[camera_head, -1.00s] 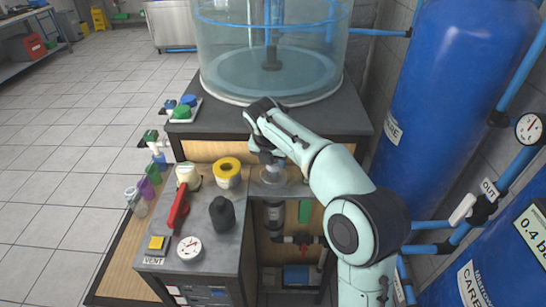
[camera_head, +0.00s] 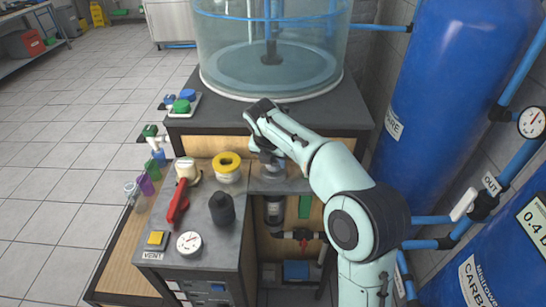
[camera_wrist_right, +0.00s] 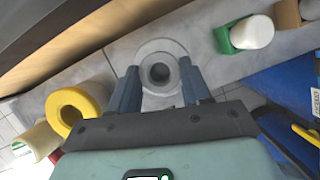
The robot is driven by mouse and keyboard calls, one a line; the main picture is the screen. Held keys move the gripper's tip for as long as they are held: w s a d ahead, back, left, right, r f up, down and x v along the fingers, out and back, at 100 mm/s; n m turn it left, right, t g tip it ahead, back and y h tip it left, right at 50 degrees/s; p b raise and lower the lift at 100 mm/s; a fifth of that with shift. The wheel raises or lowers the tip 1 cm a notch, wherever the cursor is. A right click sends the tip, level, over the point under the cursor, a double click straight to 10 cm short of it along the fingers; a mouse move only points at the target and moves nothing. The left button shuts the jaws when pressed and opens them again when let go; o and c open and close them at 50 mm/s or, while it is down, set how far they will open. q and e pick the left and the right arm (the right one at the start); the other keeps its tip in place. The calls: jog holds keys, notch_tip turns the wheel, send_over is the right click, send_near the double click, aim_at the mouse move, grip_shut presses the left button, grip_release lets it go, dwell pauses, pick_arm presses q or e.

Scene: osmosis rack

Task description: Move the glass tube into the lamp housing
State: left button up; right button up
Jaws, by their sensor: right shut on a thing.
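My right gripper (camera_head: 271,164) points down over a pale round fitting (camera_head: 266,178) at the counter's edge, which I take for the lamp housing. A dark-and-grey cylinder (camera_head: 274,208) shows below it. In the right wrist view the two fingers of my right gripper (camera_wrist_right: 160,92) are shut on a round, clear-grey piece with a dark centre, which I take for the glass tube (camera_wrist_right: 160,73). It is seen end-on inside the pale ring (camera_wrist_right: 148,50). How deep it sits in the fitting is hidden. My left gripper is not in view.
A yellow-topped roll (camera_head: 227,168), a black bottle (camera_head: 222,210), a red-handled item (camera_head: 178,203) and a gauge (camera_head: 189,245) stand left on the counter. A large clear tank (camera_head: 270,60) is behind. Blue tanks (camera_head: 450,80) stand to the right.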

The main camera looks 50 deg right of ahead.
jog(key=shift+f, duration=0.45)
jog(key=o, duration=1.3)
jog(key=shift+r, duration=0.1)
pick_arm(q)
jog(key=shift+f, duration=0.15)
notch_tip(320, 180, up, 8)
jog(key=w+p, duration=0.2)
jog(key=p, duration=0.5)
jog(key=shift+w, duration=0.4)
pick_arm(e)
notch_tip(320, 180, up, 8)
jog(key=shift+w, duration=0.1)
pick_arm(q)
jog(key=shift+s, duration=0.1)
